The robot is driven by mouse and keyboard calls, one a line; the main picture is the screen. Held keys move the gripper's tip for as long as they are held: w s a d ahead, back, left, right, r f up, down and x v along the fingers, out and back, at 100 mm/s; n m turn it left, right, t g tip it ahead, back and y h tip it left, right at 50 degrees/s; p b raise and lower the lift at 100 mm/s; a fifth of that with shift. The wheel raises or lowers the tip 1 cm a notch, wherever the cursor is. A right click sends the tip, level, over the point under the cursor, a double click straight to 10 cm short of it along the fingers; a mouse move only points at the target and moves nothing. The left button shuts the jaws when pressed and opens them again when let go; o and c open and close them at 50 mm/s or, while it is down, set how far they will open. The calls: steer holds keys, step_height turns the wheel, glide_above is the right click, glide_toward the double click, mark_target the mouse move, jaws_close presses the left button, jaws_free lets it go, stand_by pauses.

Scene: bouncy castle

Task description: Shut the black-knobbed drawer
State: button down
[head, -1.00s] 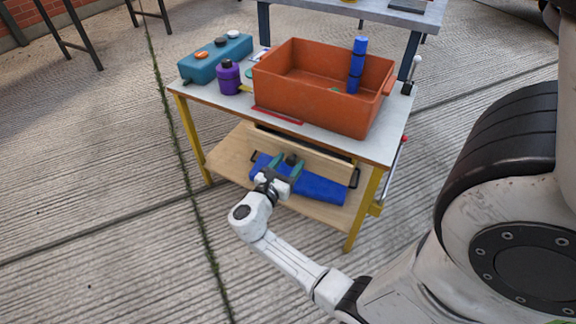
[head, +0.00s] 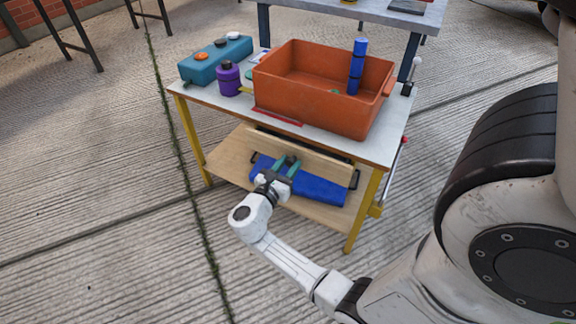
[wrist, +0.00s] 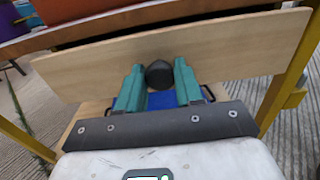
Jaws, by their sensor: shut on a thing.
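The drawer has a pale wooden front (head: 320,160) under the workbench top, and the front also shows in the wrist view (wrist: 230,50). A dark gap shows above the front, so the drawer stands somewhat open. Its black knob (wrist: 159,74) is at the middle of the front, and it shows small in the head view (head: 292,159). My gripper (wrist: 160,82) has its two teal fingers on either side of the knob and is shut on it. In the head view my gripper (head: 286,165) reaches the drawer from the front. The drawer's inside is hidden.
A blue object (head: 315,190) lies on the lower wooden shelf (head: 228,160), below the drawer front. An orange crate (head: 310,105), a purple bottle (head: 229,78) and a teal box (head: 208,62) stand on the bench top. The yellow leg (head: 361,215) is right of my gripper.

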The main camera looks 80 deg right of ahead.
mark_target(295, 155)
steer(key=shift+x, duration=1.95)
steer(key=c, duration=0.8)
jaws_free()
steer(key=shift+d, duration=0.1)
steer(key=shift+o, duration=0.2)
steer(key=p+v, duration=0.2)
steer(key=v, duration=0.8)
steer(key=shift+a+p, duration=0.4)
steer(key=shift+w, duration=0.1)
